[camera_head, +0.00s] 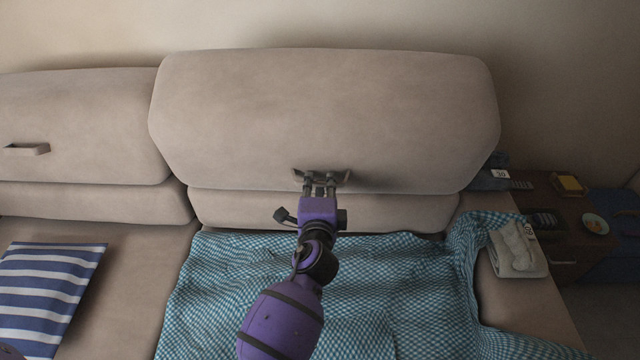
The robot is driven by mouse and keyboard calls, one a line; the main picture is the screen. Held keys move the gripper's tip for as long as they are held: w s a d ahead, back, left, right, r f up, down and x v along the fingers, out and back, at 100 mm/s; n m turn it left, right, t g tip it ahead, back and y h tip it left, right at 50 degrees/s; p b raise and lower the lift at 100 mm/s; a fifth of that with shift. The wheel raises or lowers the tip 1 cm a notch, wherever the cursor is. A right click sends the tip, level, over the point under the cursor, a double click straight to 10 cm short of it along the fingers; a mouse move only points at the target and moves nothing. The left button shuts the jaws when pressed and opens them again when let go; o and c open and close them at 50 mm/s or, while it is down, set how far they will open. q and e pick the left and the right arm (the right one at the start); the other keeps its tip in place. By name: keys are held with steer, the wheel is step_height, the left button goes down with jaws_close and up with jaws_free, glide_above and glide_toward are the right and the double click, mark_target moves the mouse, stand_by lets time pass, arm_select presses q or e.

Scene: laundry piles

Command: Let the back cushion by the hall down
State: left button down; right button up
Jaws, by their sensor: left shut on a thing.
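The sofa's right-hand back cushion (320,110) is a wide beige block standing upright against the wall. Its top edge is higher than that of the left back cushion (85,120). My left gripper (321,177) is at the lower middle of the right cushion's front, shut on its dark pull handle (343,177). The fingers cover most of that handle. The left cushion has a similar handle (27,149), which is free. My right gripper is not in view.
A teal checked blanket (380,290) lies crumpled over the seat below the cushion. A striped pillow (45,295) lies on the left seat. A folded pale cloth (517,252) rests on the right armrest. A side table (570,235) with small items stands at the right.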

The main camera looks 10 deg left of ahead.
arm_select(q)
steer(key=shift+f, duration=0.1)
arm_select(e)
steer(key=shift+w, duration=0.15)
arm_select(q)
steer(key=shift+s+f, duration=0.15)
steer(key=shift+s+d+f, duration=0.1)
steer(key=shift+s+f, duration=0.2)
steer(key=shift+s, duration=0.15)
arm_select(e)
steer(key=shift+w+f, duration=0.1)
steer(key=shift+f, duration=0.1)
arm_select(q)
steer(key=shift+f, duration=0.1)
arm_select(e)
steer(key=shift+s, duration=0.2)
